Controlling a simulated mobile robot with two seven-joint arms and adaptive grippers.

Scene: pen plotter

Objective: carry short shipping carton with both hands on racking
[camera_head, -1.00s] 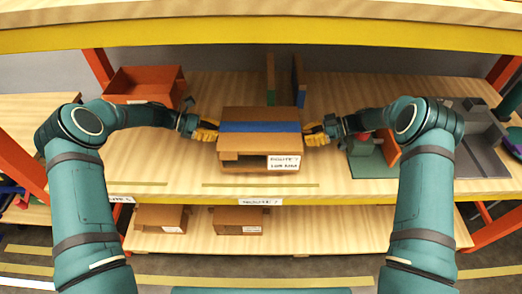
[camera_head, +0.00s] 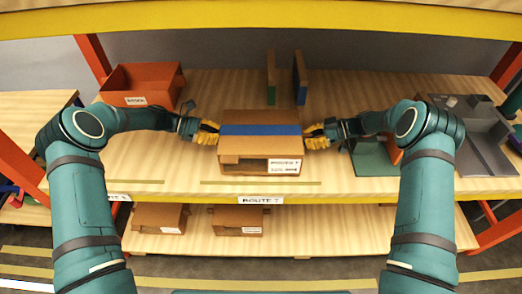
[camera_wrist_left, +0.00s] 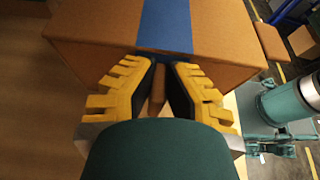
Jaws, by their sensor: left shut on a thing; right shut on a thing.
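The short shipping carton (camera_head: 238,145) is brown with a blue tape band across its top and a white label on its front. It appears level, over or on the racking shelf (camera_head: 330,180); I cannot tell whether its underside touches. My left gripper (camera_head: 209,132) is shut on its left side and my right gripper (camera_head: 314,136) on its right side. In the left wrist view the carton (camera_wrist_left: 90,25) fills the top, and the yellow left fingers (camera_wrist_left: 160,80) close on a brown part at its side.
An orange bin (camera_head: 142,84) stands at the back left. Two upright dividers (camera_head: 299,80) stand behind the carton. A grey tray (camera_head: 470,135) and a green base (camera_head: 375,160) lie at right. Two small cartons (camera_head: 238,219) sit on the lower shelf. A yellow beam (camera_head: 260,20) crosses overhead.

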